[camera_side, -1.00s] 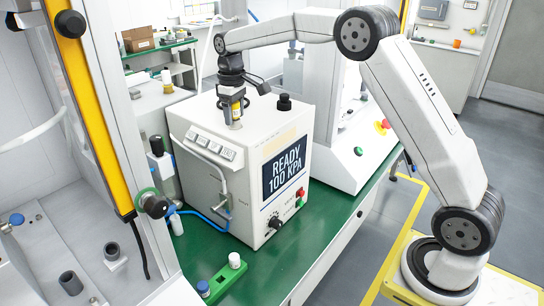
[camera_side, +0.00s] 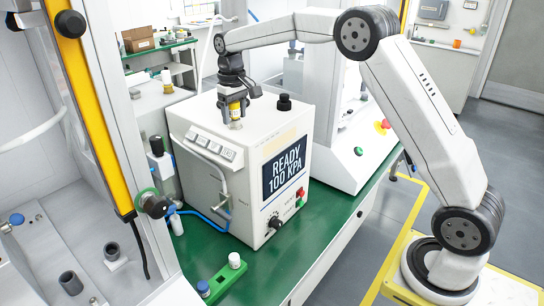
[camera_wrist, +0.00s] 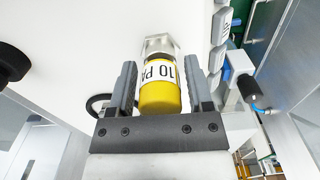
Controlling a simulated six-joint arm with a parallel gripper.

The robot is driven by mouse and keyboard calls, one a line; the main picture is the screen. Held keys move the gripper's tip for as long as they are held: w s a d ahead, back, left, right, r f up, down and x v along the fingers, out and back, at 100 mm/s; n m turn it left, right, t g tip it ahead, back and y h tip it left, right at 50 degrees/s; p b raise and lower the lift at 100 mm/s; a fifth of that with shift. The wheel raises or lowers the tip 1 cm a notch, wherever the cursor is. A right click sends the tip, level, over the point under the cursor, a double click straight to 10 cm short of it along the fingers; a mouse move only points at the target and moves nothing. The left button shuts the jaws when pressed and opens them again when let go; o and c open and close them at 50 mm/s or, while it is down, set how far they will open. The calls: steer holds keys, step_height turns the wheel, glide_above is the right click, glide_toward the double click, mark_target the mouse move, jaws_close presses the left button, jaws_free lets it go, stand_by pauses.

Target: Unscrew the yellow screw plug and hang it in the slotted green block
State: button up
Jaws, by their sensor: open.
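The yellow screw plug (camera_side: 235,109) stands upright at its fitting on top of the white press box (camera_side: 240,160). In the wrist view the plug (camera_wrist: 160,97) is a yellow cylinder with a white label reading "10 PA", above a clear or metallic hex part. My gripper (camera_side: 237,104) points down over it. Its two grey fingers (camera_wrist: 161,85) stand on either side of the plug, apart, with a visible gap at each side. The green block (camera_side: 222,284) lies on the green bench in front of the box and carries a white plug and a blue plug.
A black knob (camera_side: 284,102) stands on the box top, right of my gripper. A grey pipe (camera_side: 222,185) and blue hose run along the box's left side. A machine with a yellow post (camera_side: 92,110) stands at left. Another white machine (camera_side: 350,130) stands behind.

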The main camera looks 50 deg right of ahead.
steer(key=shift+m, duration=0.3)
steer(key=shift+m, duration=0.6)
steer(key=shift+m, duration=0.3)
steer(key=shift+m, duration=0.6)
steer(key=shift+m, duration=0.8)
